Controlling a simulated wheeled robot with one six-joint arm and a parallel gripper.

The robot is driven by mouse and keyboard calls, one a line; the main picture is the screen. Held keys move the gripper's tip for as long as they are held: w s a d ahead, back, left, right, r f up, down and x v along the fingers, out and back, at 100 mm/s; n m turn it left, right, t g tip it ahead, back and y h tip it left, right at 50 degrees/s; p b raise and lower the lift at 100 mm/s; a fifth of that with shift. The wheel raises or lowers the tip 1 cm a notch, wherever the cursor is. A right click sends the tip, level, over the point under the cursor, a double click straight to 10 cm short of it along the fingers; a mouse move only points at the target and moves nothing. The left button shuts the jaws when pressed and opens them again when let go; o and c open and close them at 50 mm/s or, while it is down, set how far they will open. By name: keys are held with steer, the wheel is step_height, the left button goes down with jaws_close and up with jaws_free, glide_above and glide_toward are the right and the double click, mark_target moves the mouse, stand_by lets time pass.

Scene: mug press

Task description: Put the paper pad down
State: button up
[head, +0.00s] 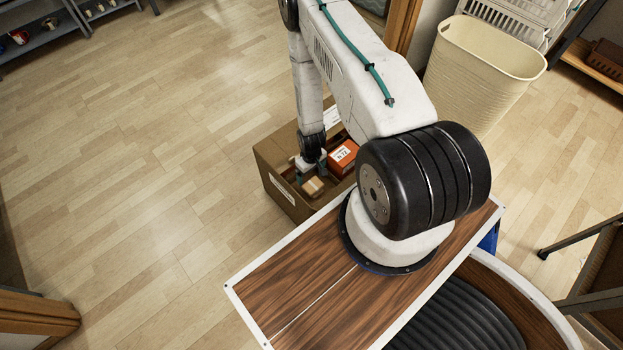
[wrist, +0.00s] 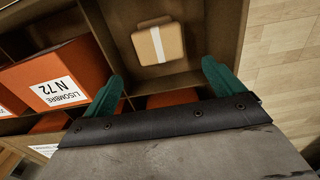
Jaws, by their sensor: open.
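The paper pad looks like a small tan block with a white band (wrist: 157,44). It lies in a compartment of the brown cardboard box, and it also shows in the head view (head: 313,187) just below my gripper. My gripper (wrist: 163,72) is open, with its two teal fingers spread wide. In the wrist view the pad is beyond the fingertips, between their lines, and no finger touches it. In the head view my gripper (head: 311,171) is over the box and partly hidden by my arm.
The divided cardboard box (head: 284,197) stands on the floor beyond my wooden deck. An orange carton with a white label (wrist: 50,80) sits in a neighbouring compartment. A cream bin (head: 470,75) stands at the upper right. The floor to the left is clear.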

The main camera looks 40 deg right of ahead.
steer(key=w+a+r, duration=0.1)
steer(key=w+r, duration=0.3)
steer(key=r, duration=0.9)
steer(key=w+r, duration=0.4)
steer(key=r, duration=0.8)
steer(key=s+a+r, duration=0.1)
steer(key=a+r, duration=0.1)
steer(key=r, duration=0.7)
steer(key=a+r, duration=0.2)
steer(key=r, duration=0.8)
steer(key=s+a+r+t, duration=0.1)
steer(key=s+a+r, duration=0.3)
steer(key=r, duration=0.5)
steer(key=s+a+r, duration=0.1)
steer(key=s+r, duration=0.5)
steer(key=r, duration=0.2)
steer(key=s+a+r, duration=0.2)
steer(key=s+r, duration=0.2)
steer(key=s, duration=0.4)
steer(key=s+a+r, duration=0.2)
steer(key=s+r, duration=0.2)
steer(key=s, duration=0.5)
steer(key=shift+s+r, duration=0.15)
